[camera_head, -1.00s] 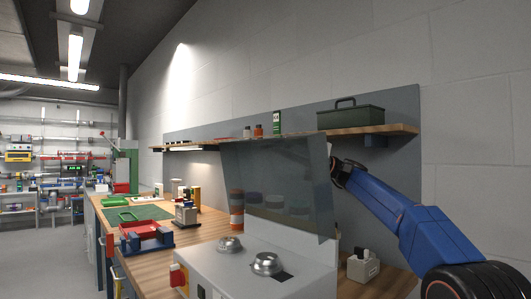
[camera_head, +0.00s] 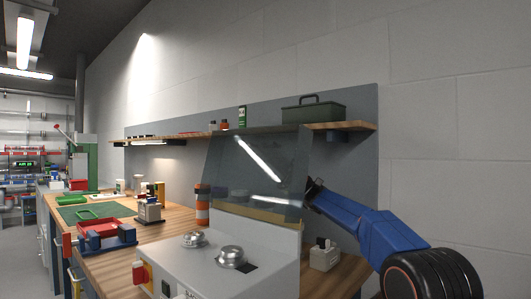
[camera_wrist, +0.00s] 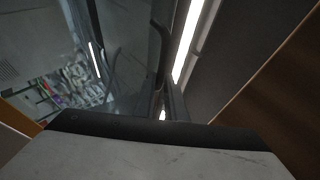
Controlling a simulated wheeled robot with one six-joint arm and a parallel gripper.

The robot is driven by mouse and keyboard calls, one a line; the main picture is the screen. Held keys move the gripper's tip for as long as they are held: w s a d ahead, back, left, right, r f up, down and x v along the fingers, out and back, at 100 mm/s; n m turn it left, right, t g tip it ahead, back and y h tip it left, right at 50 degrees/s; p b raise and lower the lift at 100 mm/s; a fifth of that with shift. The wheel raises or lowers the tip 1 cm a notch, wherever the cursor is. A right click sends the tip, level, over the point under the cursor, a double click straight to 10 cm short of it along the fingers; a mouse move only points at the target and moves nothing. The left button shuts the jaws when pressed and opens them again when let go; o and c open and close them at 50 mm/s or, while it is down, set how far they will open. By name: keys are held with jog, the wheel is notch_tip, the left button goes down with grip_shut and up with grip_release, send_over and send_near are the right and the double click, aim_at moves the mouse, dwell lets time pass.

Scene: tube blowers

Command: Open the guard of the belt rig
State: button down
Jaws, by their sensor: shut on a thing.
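The belt rig (camera_head: 235,262) is a light grey box with two silver round parts on its top. Its guard (camera_head: 255,175) is a clear, smoky panel raised above the back of the box, tilted, with a bright light reflection across it. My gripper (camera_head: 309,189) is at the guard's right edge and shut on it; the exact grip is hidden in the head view. In the wrist view, the dark fingers of my gripper (camera_wrist: 168,90) meet beside the glassy guard (camera_wrist: 115,45), which fills the upper left.
A shelf with a green toolbox (camera_head: 314,110) runs behind the guard.

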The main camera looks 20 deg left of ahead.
jog(key=shift+d+r, duration=0.45)
jog(key=shift+r, duration=0.2)
jog(key=c, duration=2.2)
grip_release()
jog(key=o, duration=0.4)
jog(key=shift+d+r, duration=0.1)
jog(key=shift+d, duration=0.1)
jog(key=shift+c, duration=0.2)
jog(key=shift+f, duration=0.2)
jog(key=shift+a+f, duration=0.25)
